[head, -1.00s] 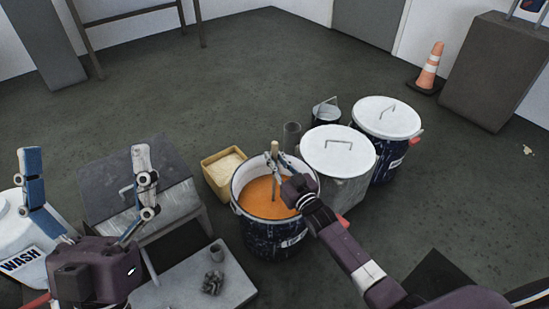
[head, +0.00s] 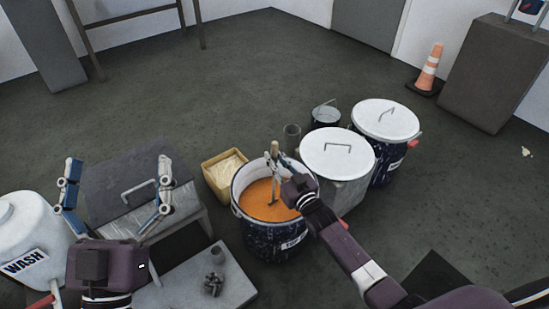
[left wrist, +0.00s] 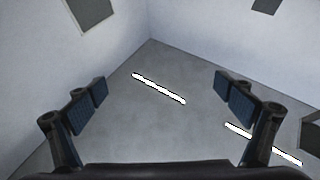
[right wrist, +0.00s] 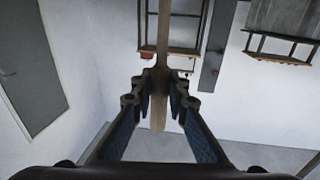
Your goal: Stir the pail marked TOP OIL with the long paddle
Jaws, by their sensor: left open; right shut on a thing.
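The open pail (head: 262,238) stands in the middle of the head view, dark blue outside with a white rim. It is filled with orange-brown liquid, and its label is only partly legible. The wooden paddle (head: 275,150) stands in the liquid with its lower end hidden. It also shows in the right wrist view (right wrist: 162,30). My right gripper (head: 277,163) is shut on the paddle's upper shaft, above the pail. My left gripper (head: 118,180) is open and empty, its fingers pointing up, left of the pail in front of the grey box.
A grey lidded pail (head: 340,180) and a dark blue lidded pail (head: 388,150) stand right of the open pail. A yellow bin (head: 218,185) is close behind it on the left. A WASH drum (head: 22,235) and a low bench (head: 185,285) are at front left.

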